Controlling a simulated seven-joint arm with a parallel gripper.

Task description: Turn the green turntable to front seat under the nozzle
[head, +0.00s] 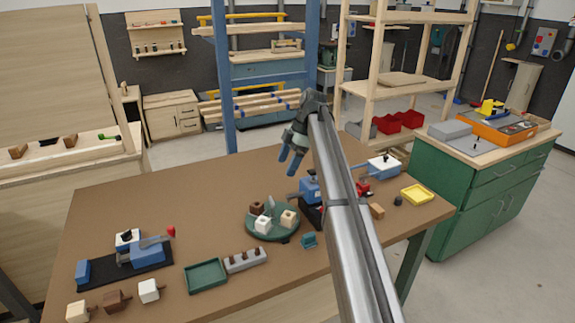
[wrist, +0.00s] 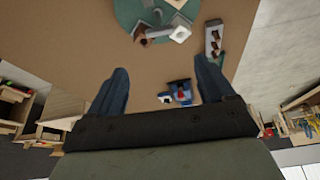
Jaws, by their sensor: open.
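The green turntable (head: 271,236) is a round disc on the brown table. A blue device (head: 309,188) stands just right of the turntable, partly hidden by my arm. My gripper (head: 290,160) is open and empty, above and behind the turntable. In the wrist view, the turntable (wrist: 127,12) is cut off at the top, beyond my spread fingers (wrist: 162,63).
A grey holed block (head: 245,260) and a green tray (head: 207,277) lie front left of the turntable. A small teal piece (head: 309,240) lies at its front right. A blue clamp device (head: 146,252) stands at left. A yellow tray (head: 417,194) is at right. The table's back left is clear.

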